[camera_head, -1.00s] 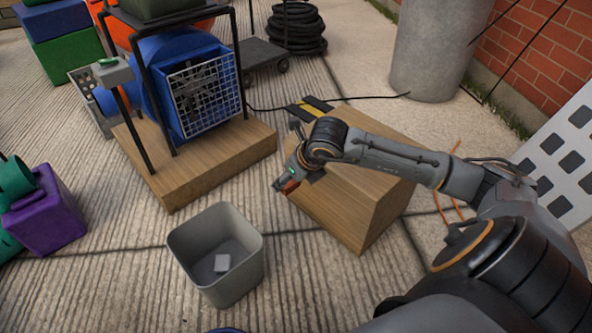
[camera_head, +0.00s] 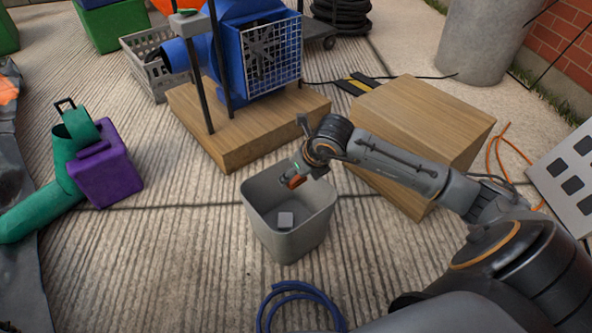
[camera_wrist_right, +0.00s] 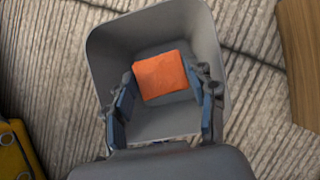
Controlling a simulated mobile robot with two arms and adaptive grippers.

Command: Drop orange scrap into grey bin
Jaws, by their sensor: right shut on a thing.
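The grey bin (camera_head: 282,243) stands upright on the ribbed concrete, open at the top. My right gripper (camera_head: 293,178) is over the far right part of the bin opening. It is shut on the orange scrap (camera_head: 297,182). In the right wrist view, the orange scrap (camera_wrist_right: 160,75) is a flat square piece between the two fingers, with the bin's inner wall (camera_wrist_right: 145,42) behind it. My left gripper is not in view.
A wooden box (camera_head: 440,115) stands right of the bin, under my right arm. A wooden platform (camera_head: 245,135) with a blue blower (camera_head: 265,55) is behind. A purple box (camera_head: 105,178) is at left, a coiled blue hose (camera_head: 300,290) in front.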

